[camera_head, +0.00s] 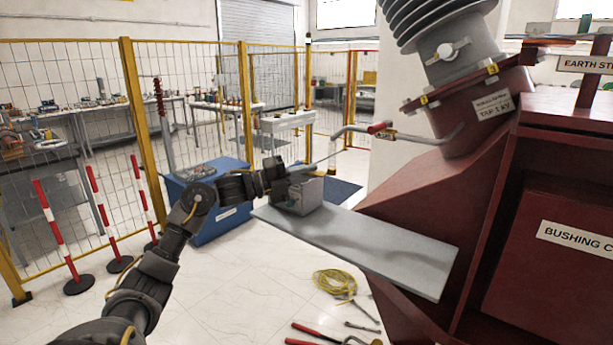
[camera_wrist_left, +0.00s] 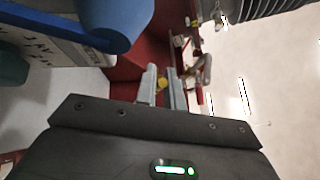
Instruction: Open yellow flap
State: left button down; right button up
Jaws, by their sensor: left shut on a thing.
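My left gripper (camera_head: 318,167) reaches in from the left, above a grey metal shelf (camera_head: 410,270) and just over a grey box (camera_head: 298,196). In the left wrist view its two pale fingers (camera_wrist_left: 163,88) stand a little apart. A small yellow piece, which looks like the yellow flap (camera_wrist_left: 162,83), shows between the fingertips, and the fingers are shut on it. Its outline is too small to tell how far it is turned. In the head view the flap cannot be made out at the gripper. My right gripper is not in view.
A bent pipe with a red-handled valve (camera_head: 380,128) runs from the dark red transformer (camera_head: 420,195) toward my left gripper. A ribbed grey bushing (camera_head: 440,25) rises above. A blue cabinet (camera_head: 220,225) stands behind my arm. Yellow cable (camera_head: 336,283) and tools lie on the floor.

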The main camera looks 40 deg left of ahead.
pick_arm(q)
jog(key=c, duration=1.5)
grip_release()
jog(key=shift+s+a+f, duration=0.1)
jog(key=shift+s, duration=0.05)
jog(key=shift+b+v, duration=3.05)
jog(key=shift+v, duration=2.15)
